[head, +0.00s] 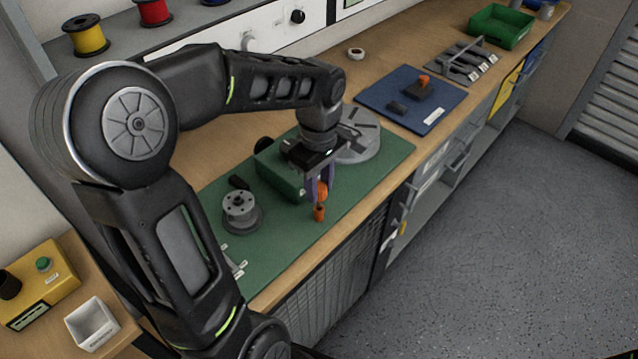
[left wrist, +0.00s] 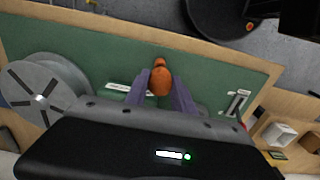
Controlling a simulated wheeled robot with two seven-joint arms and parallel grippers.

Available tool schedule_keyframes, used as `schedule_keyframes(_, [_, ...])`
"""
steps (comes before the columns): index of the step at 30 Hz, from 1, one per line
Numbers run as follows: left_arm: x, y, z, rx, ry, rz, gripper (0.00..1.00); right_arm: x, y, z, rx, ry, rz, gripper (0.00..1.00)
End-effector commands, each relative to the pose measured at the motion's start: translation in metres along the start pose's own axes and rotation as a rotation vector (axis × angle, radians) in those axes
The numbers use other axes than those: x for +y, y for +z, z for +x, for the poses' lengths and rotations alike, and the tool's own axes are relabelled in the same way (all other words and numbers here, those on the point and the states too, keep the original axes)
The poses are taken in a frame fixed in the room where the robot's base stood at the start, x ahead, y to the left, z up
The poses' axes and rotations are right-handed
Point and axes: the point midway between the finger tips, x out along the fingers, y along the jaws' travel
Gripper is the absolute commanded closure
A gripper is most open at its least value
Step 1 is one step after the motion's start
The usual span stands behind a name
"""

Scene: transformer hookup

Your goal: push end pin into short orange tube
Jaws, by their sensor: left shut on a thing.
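My left gripper (head: 319,192) has its purple fingers shut on an orange, rounded piece, which I take to be the end pin (head: 322,189). The short orange tube (head: 319,213) is directly below it, near the front edge of the green mat (head: 366,190). In the left wrist view the end pin (left wrist: 160,83) sits between the fingertips (left wrist: 160,90), with the tube (left wrist: 160,62) just beyond it, roughly in line. I cannot tell whether pin and tube touch or how far the pin is in. My right gripper is not in view.
A grey flanged spool (head: 240,210) stands left on the mat. A green box (head: 278,172) and a grey round disc (head: 358,146) are behind the gripper. A blue mat (head: 440,108) with dark parts lies farther right. The bench's front edge is close to the tube.

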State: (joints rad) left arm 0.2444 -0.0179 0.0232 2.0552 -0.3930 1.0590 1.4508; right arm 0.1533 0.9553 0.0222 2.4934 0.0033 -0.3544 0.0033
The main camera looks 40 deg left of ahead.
Motion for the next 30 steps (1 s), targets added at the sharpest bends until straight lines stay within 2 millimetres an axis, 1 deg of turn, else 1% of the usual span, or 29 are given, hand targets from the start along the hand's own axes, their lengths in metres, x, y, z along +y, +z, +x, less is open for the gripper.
schedule_keyframes(30, [0.000, 0.000, 0.024, 0.000, 0.000, 0.000, 1.00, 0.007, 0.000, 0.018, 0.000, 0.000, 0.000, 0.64])
